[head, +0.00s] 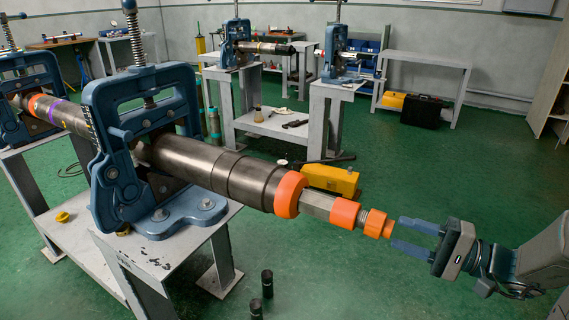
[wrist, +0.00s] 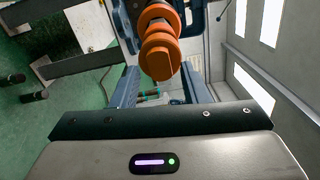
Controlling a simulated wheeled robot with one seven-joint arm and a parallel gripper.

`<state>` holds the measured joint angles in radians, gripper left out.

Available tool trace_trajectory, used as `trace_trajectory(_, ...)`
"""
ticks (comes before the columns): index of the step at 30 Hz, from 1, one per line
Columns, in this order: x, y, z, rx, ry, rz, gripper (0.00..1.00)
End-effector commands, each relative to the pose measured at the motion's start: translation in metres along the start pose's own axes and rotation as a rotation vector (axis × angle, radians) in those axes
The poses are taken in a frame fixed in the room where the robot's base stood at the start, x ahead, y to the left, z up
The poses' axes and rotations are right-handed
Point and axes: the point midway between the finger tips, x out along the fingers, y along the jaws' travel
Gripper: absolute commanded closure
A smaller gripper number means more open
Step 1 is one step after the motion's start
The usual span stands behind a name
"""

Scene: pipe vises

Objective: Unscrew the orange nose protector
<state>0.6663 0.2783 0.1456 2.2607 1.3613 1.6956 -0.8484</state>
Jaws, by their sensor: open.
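The orange nose protector (head: 377,223) sits on the free right end of a long dark pipe tool (head: 205,165). It is a stepped orange piece with a narrower tip. In the wrist view the nose protector (wrist: 160,57) is round and roughly centred, at the far end of the fingers. My gripper (head: 397,234) is open and empty, just right of the tip, its fingers pointing left along the tool. The gripper (wrist: 159,70) shows one finger on each side below the protector. I see no clear contact. The tool lies in a blue vise (head: 140,120).
More orange rings (head: 290,194) sit further up the tool. The vise stands on a grey table (head: 150,258). Black cylinders (head: 267,284) stand on the floor below. A yellow case (head: 330,180) lies behind the tool. Green floor (head: 430,170) is clear behind my gripper.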

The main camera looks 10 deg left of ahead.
Motion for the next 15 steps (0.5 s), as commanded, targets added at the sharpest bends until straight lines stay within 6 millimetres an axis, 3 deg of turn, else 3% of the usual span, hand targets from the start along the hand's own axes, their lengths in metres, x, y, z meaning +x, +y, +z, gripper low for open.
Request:
trace_trajectory(1,0.0002,-0.0071,0.0009,0.050,0.001,-0.002,0.59)
trace_trajectory(15,0.0002,-0.0068,0.0019,0.516,0.009,-0.018,0.59)
